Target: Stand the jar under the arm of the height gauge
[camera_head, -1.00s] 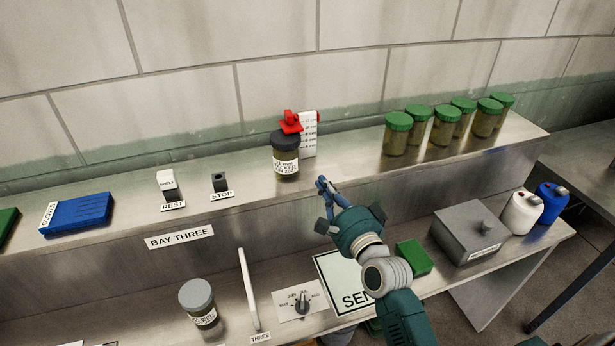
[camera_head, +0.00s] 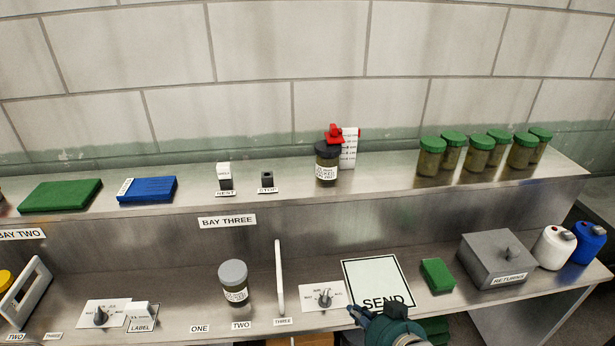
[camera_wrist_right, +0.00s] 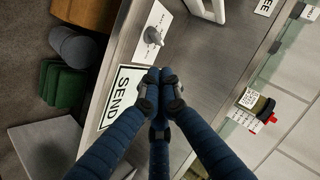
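A dark-lidded jar (camera_head: 326,171) with a white label stands upright on the upper shelf. Directly behind it is the height gauge, with a white scale (camera_head: 350,150) and a red arm (camera_head: 335,132). The red arm shows at the jar's lid; I cannot tell if they touch. The jar also shows at the right of the wrist view (camera_wrist_right: 249,98), with the red part (camera_wrist_right: 270,119) by its lid. My right gripper (camera_head: 356,312) is low by the SEND plate, apart from the jar. Its fingers (camera_wrist_right: 158,82) look drawn together and empty. My left gripper is out of view.
A grey-lidded jar (camera_head: 234,285) stands on the lower bench beside an upright white divider (camera_head: 279,277). Several green-lidded jars (camera_head: 480,155) stand right of the gauge. REST (camera_head: 224,178) and STOP (camera_head: 267,182) blocks stand left of it. The SEND plate (camera_head: 376,277) lies below.

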